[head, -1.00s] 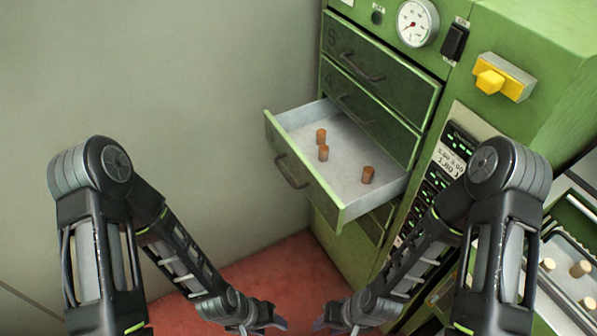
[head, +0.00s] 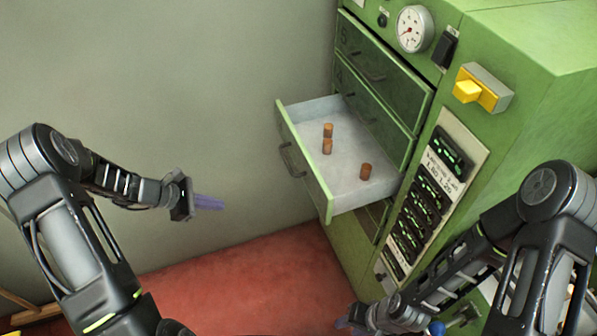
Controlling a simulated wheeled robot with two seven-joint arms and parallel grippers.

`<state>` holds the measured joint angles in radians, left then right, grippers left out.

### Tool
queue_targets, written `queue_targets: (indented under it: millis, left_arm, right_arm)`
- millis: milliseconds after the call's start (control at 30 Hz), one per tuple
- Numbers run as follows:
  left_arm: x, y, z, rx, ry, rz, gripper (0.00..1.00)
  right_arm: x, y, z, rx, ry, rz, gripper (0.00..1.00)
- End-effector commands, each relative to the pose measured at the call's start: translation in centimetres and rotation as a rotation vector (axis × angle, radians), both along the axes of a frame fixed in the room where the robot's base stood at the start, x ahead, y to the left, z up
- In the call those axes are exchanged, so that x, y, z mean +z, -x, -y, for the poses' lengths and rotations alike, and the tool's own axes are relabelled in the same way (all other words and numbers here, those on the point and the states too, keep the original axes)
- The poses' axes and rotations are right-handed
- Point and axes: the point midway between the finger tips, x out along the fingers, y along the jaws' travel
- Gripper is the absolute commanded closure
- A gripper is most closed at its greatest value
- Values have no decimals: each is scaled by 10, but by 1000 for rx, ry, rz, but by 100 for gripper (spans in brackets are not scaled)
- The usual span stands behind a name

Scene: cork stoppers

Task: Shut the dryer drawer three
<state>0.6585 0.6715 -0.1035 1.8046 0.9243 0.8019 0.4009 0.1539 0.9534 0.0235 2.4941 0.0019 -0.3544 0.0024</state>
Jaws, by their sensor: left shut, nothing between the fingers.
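The open drawer (head: 322,187) sticks out of the green dryer cabinet (head: 540,80), below the drawers marked 5 and 4. It has a dark curved handle (head: 289,160) on its front. Three cork stoppers stand inside on its pale floor, one of them here (head: 366,171). My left gripper (head: 209,202) is shut and empty, left of the drawer front and apart from it, pointing right. My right gripper (head: 350,325) is low at the bottom edge, below the drawer; its fingers are partly hidden, so I cannot tell its opening.
Closed drawer 5 (head: 385,68) and drawer 4 (head: 375,115) lie above the open one. A gauge (head: 414,29), a yellow switch (head: 482,88) and a display panel (head: 430,200) are on the cabinet.

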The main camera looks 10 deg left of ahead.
Motion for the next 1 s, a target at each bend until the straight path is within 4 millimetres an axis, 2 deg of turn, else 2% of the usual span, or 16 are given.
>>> queue_targets:
  millis: [33,100,200,267,767,1000]
  left_arm:
    - [26,-17,1,47,101,28,100]
    - [57,-33,7,87,239,52,100]
    - [84,-38,18,104,376,53,100]
    - [91,-37,23,103,418,44,100]
    - [89,-38,31,100,432,31,100]
    - [76,-53,56,99,434,30,100]
  right_arm:
    - [-1,0,0,-1,0,0,64]
    - [-1,0,0,-1,1,-1,64]
    - [-1,0,0,-2,1,-1,64]
    - [-1,0,0,-2,1,-1,64]
    - [-3,0,0,-1,0,0,64]
    - [-10,-1,0,-1,-2,2,64]
